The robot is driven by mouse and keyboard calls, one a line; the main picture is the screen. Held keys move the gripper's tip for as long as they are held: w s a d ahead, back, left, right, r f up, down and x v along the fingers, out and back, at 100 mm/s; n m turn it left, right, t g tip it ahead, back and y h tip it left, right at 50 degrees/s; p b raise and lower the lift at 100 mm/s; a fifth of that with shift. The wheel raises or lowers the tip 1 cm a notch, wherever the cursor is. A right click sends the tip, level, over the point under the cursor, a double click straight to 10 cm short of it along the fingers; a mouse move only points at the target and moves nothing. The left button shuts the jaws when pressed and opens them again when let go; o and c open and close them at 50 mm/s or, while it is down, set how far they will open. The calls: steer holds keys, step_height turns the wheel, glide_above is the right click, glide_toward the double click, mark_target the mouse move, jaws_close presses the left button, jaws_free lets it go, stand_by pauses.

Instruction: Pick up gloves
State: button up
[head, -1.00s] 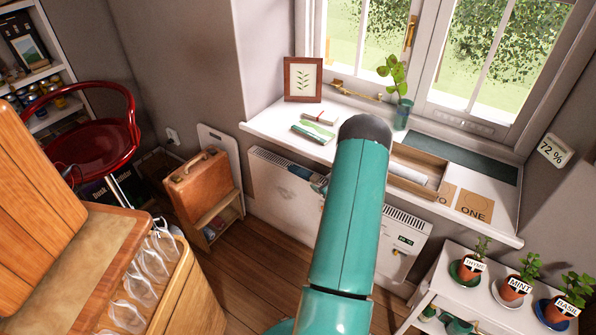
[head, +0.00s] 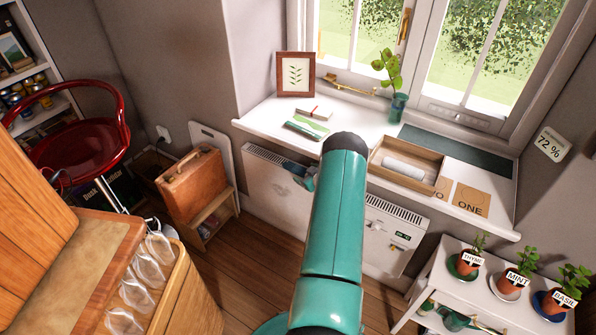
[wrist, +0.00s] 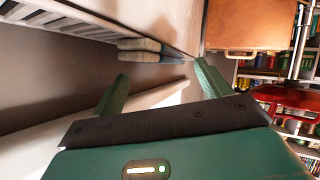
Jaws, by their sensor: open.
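In the wrist view a beige and dark blue pair of shapes (wrist: 139,50), likely the same gloves, sits at the radiator's edge beyond my fingertips. My gripper (wrist: 160,82) is open, with its two green fingers spread and nothing between them. The gloves appear apart from the fingers.
The windowsill (head: 262,118) above the radiator holds a frame, books, a plant and an open box (head: 432,166). A brown suitcase (head: 190,184) stands on a low shelf to the left. A white plant stand (head: 425,286) is at right. Wooden floor shows between.

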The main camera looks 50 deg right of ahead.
mark_target(300, 171)
steer(key=x, duration=0.4)
steer(key=shift+w, duration=0.15)
steer(key=shift+c, duration=0.5)
steer(key=c, duration=0.9)
